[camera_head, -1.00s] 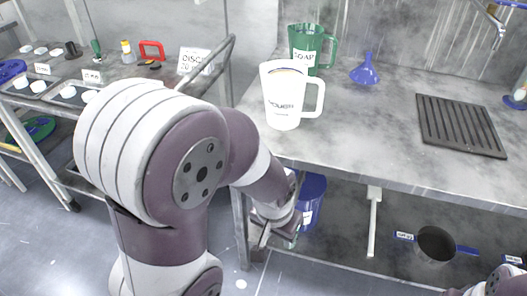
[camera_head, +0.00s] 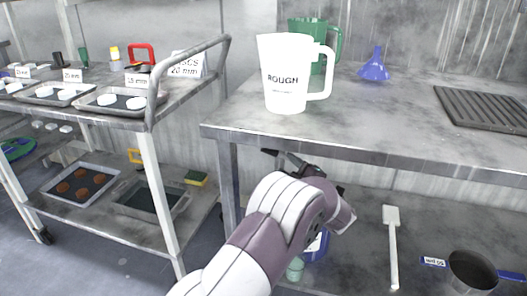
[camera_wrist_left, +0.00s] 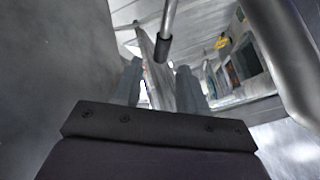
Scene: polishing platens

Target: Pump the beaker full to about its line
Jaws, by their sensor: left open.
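A blue container (camera_head: 317,246) with a white label stands on the lower shelf, partly hidden behind my left arm. A small pale green translucent cup (camera_head: 295,269), perhaps the beaker, is beside its base; no fill line or level can be made out. No pump head is clearly visible. My left gripper (camera_head: 277,157) is just under the bench's front edge, above and left of the container. It is open, and its two fingers show apart in the left wrist view (camera_wrist_left: 160,78). A metal rod with a dark end appears beyond them. My right gripper is out of view.
The bench edge (camera_head: 330,149) is close above my left gripper. A white ROUGH jug (camera_head: 287,85), green jug (camera_head: 328,42) and blue funnel (camera_head: 374,67) stand on top. A cart (camera_head: 150,160) with trays is at left; a dark pot (camera_head: 472,271) sits lower right.

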